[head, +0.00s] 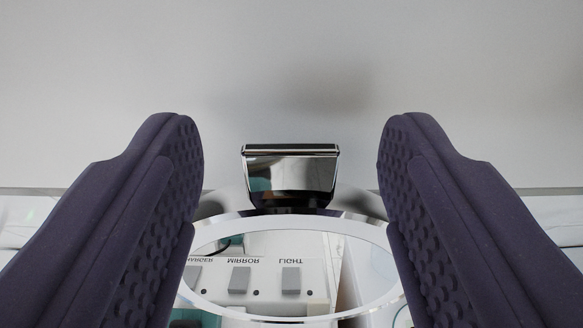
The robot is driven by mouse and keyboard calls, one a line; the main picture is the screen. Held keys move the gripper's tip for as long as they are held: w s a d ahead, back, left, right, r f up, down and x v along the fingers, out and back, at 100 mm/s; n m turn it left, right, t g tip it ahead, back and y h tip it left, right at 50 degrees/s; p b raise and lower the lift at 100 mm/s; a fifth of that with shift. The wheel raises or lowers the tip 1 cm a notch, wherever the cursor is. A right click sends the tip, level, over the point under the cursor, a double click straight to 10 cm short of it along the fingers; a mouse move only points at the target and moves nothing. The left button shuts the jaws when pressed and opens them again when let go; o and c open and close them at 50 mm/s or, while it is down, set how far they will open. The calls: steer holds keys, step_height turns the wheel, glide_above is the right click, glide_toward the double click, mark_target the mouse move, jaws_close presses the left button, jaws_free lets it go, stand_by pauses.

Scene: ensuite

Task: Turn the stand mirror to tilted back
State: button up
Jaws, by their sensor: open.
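The stand mirror (205,312) is at the lower middle of the head view, a round mirror with a pale rim. Its glass reflects a panel with switches and upside-down lettering, including MIRROR and LIGHT. A shiny chrome tab (290,173) stands up at the top of the rim. My gripper (290,140) is open, with one dark purple padded finger on each side of the tab. There is a clear gap between each finger and the tab, and nothing is held. The mirror's stand and lower part are out of view.
A plain pale grey wall (290,50) fills the upper view, with a soft shadow on it. Pale surfaces show at the left edge (25,215) and right edge (560,212), partly hidden by my fingers. The space between the fingers above the tab is free.

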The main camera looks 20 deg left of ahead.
steer(key=v, duration=0.6)
steer(key=shift+s+r, duration=0.15)
steer(key=shift+s, duration=0.1)
steer(key=shift+d, duration=0.1)
steer(key=shift+s+d+p, duration=0.15)
steer(key=shift+s+p, duration=0.1)
steer(key=shift+p, duration=0.1)
steer(key=c, duration=0.4)
steer(key=shift+t, duration=0.5)
steer(key=v, duration=0.2)
steer(key=f+v, duration=0.1)
steer(key=v, duration=0.1)
steer(key=p+v, duration=0.1)
steer(key=v, duration=0.2)
steer(key=shift+s+f, duration=0.1)
steer(key=shift+s, duration=0.2)
jaws_close()
steer(key=x, duration=0.6)
steer(key=b+x, duration=0.1)
steer(key=x, duration=0.6)
steer(key=shift+w+a+f, duration=0.1)
steer(key=shift+a+f, duration=0.15)
steer(key=shift+a, duration=0.1)
